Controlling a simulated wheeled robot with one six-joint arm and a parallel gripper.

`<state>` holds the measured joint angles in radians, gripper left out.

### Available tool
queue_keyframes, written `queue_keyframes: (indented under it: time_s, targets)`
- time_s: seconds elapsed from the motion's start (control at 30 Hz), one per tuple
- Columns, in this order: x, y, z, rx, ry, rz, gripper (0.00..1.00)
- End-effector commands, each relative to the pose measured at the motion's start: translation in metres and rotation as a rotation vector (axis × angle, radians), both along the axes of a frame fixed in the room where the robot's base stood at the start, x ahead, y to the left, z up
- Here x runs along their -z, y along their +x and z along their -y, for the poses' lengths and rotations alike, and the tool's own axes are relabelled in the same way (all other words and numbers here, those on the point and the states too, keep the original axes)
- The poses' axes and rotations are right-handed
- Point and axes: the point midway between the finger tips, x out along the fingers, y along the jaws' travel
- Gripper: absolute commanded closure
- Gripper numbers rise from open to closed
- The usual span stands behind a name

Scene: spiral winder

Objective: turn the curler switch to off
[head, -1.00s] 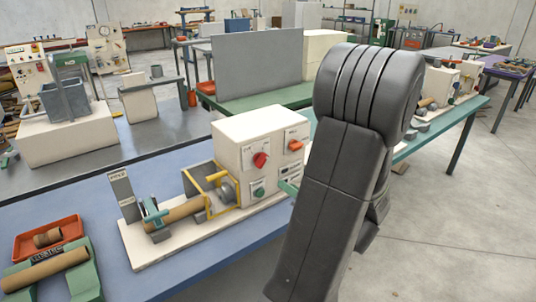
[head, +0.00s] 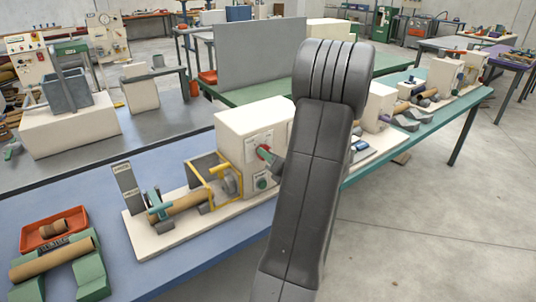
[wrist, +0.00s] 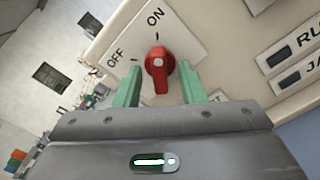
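The curler switch is a red knob (wrist: 160,75) on the cream panel, marked OFF at left and ON at top in the wrist view. Its raised grip points up toward the ON mark. The knob also shows partly in the head view (head: 264,152) on the front of the cream machine box (head: 235,130). My gripper (wrist: 160,82) is open, with a green finger on each side of the knob. Gaps show between both fingers and the knob. In the head view my gripper (head: 276,162) is at the panel, partly hidden by my arm.
A green button (head: 262,183) sits below the knob. The yellow guard frame (head: 222,188) and a cardboard tube (head: 180,205) are left of the box. An orange tray (head: 35,240) and green cradle (head: 93,284) stand at front left. My arm hides the panel's right side.

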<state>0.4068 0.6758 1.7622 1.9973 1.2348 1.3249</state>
Motion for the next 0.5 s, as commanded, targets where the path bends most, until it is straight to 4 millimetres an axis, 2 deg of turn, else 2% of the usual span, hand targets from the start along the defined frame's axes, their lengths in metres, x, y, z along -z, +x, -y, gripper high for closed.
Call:
queue_keyframes:
  time_s: [0.37, 0.5]
  targets:
    - [0.0007, 0.0057, -0.0046, 0.000, -0.001, -0.001, 0.64]
    - [0.0006, 0.0056, -0.0045, 0.000, -0.001, -0.001, 0.87]
